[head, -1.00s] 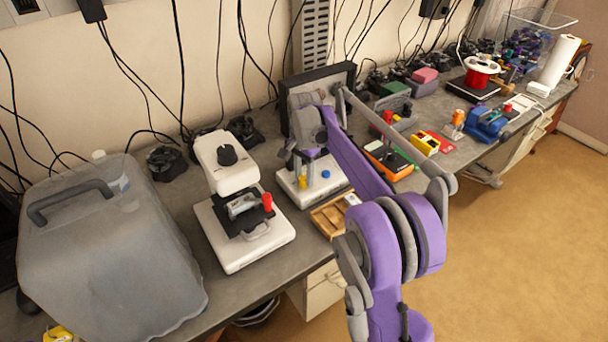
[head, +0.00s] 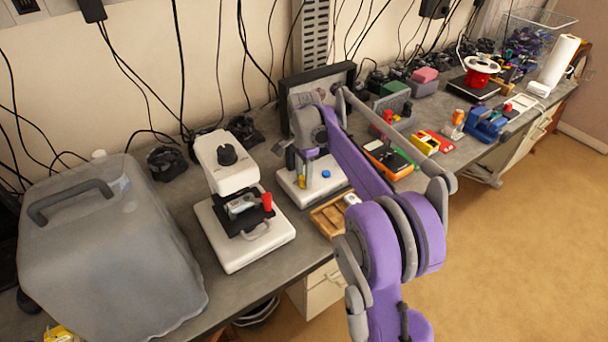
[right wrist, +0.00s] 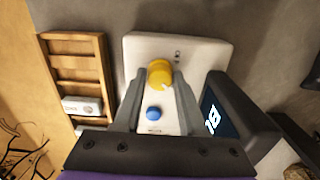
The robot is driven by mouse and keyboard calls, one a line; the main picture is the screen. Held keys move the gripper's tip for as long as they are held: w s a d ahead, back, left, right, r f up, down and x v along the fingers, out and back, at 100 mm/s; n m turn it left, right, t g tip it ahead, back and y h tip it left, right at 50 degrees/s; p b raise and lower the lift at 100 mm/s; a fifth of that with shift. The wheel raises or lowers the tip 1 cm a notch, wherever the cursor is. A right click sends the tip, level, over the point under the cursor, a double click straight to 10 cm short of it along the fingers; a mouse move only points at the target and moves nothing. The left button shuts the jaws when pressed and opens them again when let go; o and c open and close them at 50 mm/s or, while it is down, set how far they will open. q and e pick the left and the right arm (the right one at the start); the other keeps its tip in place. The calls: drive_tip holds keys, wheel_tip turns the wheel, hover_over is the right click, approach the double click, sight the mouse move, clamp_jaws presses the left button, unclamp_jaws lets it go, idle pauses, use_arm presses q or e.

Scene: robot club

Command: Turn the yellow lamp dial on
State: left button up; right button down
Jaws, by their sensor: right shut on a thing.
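The yellow lamp dial (right wrist: 158,73) stands on a white base plate (right wrist: 200,53), beside a round blue button (right wrist: 153,113). In the head view the dial (head: 302,182) is partly covered by my right gripper (head: 298,172). My right gripper (right wrist: 157,85) reaches down over the plate in the right wrist view, with one finger on each side of the dial, shut on it. The marks on the plate are too small to read. My left gripper is in neither view.
A wooden tray (right wrist: 76,85) lies beside the plate. A dark screen (right wrist: 215,115) stands close to my right finger. A white microscope-like device (head: 225,165) and a large grey translucent container (head: 105,240) stand to the left. An orange meter (head: 388,158) lies to the right.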

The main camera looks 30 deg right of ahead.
sight(303, 179)
drive_tip(key=shift+c, duration=2.4)
unclamp_jaws()
wheel_tip(303, 179, up, 11)
drive_tip(key=shift+p, duration=0.4)
drive_tip(key=s+a+f+n+t, duration=0.3)
drive_tip(key=s+a+n, duration=0.65)
drive_tip(key=s, duration=0.45)
drive_tip(key=s+a+f+n+t, duration=0.2)
drive_tip(key=s+a+f+n, duration=0.3)
drive_tip(key=s+f, duration=0.5)
drive_tip(key=s+n, duration=0.2)
drive_tip(key=s, duration=0.2)
drive_tip(key=shift+a+f+n+t, duration=0.2)
drive_tip(key=shift+f+n+t, duration=0.1)
drive_tip(key=shift+f+n, duration=0.1)
